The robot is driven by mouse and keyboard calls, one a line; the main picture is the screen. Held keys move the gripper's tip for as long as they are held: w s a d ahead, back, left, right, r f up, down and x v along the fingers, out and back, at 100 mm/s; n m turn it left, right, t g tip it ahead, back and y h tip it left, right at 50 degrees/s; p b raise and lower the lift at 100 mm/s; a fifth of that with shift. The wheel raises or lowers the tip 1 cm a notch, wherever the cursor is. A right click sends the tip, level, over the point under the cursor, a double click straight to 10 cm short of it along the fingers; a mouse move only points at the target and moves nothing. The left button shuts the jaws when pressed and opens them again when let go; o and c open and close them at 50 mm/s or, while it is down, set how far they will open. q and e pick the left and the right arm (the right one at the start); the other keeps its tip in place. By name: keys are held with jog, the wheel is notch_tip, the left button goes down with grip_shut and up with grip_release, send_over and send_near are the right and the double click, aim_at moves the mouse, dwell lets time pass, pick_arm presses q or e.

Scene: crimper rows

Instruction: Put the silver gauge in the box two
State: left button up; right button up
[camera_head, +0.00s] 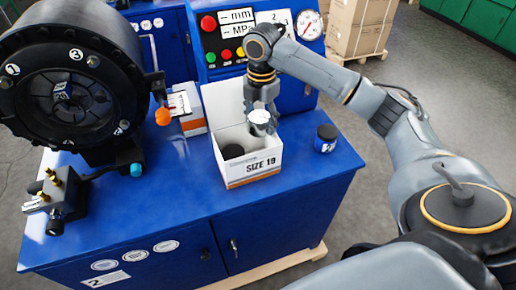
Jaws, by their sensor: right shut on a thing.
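My right gripper (261,108) points down and is shut on the silver gauge (260,118), a small bright metal piece. The gripper holds it over the right part of an open white box (250,173) marked "SIZE 19". I cannot tell whether the gauge is just above the rim or slightly below it. The box stands on the blue cabinet top with its tall flap up at the back, and a dark round piece (233,152) sits inside at the left. My left gripper is not in view.
A large black crimper head (70,80) stands at the left, with brass fittings (55,185) before it. The front cabinet top (150,215) is clear.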

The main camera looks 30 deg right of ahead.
notch_tip(320, 180, down, 11)
jog(key=shift+r+p, duration=0.2)
jog(key=shift+p, duration=0.75)
jog(key=shift+f, duration=0.25)
jog(key=shift+f, duration=0.25)
jog(key=shift+f, duration=0.35)
jog(key=o, duration=1)
notch_tip(320, 180, up, 13)
jog(key=b, duration=0.2)
jog(key=shift+r+b, duration=0.15)
jog(key=shift+b, duration=0.25)
